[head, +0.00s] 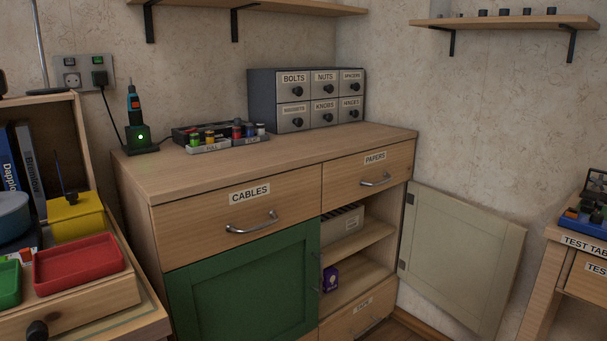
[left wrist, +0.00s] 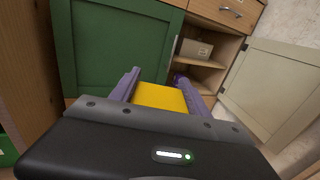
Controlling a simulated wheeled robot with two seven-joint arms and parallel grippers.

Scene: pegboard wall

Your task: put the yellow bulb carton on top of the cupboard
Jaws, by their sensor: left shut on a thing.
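The yellow bulb carton (left wrist: 160,97) shows in the left wrist view between the purple fingers of my left gripper (left wrist: 159,82), which is shut on it. The carton is in front of the lower part of the cupboard; its underside and far face are hidden. The cupboard (head: 190,182) is wooden, with drawers marked CABLES and PAPERS and a shut green door (head: 245,285). Its cream right-hand door (head: 455,258) stands open. Neither gripper shows in the head view.
On the cupboard top stand a grey drawer cabinet (head: 272,88), a battery tray (head: 222,144) and a tool on its charger (head: 138,138). The top's front strip and right end are clear. A purple carton (head: 330,280) and a labelled bin (head: 345,228) sit on the inner shelves.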

